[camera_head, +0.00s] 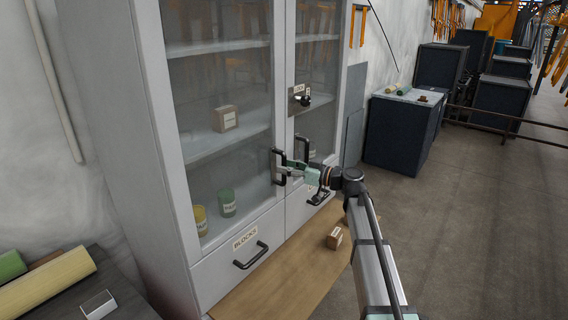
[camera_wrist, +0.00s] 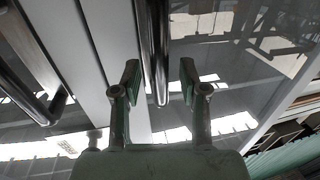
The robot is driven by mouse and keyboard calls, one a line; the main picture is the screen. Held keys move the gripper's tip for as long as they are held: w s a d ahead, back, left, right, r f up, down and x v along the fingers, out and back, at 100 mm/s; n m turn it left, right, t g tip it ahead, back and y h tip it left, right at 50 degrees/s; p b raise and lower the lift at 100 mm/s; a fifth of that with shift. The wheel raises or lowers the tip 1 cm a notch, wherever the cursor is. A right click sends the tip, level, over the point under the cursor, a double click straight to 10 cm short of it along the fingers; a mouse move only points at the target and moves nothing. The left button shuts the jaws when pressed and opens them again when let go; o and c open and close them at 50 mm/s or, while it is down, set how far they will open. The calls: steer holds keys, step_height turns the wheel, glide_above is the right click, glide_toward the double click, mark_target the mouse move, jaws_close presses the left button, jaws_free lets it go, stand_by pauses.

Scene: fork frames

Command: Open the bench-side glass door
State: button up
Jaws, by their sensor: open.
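A pale grey cabinet has two glass doors. The left glass door (camera_head: 222,110), on the side of the dark bench, looks closed. Its black bar handle (camera_head: 278,166) is near its right edge. The right glass door (camera_head: 318,75) also looks closed and has its own black handle (camera_head: 303,147). Another handle (camera_wrist: 32,100) shows at the left there.
A latch plate with a black knob (camera_head: 300,99) is on the right door. Drawers with black handles (camera_head: 251,256) sit below. A small box (camera_head: 334,238) lies on the wooden board (camera_head: 275,270). The dark bench (camera_head: 118,290) holds rolls. Floor (camera_head: 455,220) at right is free.

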steer(key=shift+w+a, duration=0.25)
steer(key=shift+a, duration=0.35)
jaws_close()
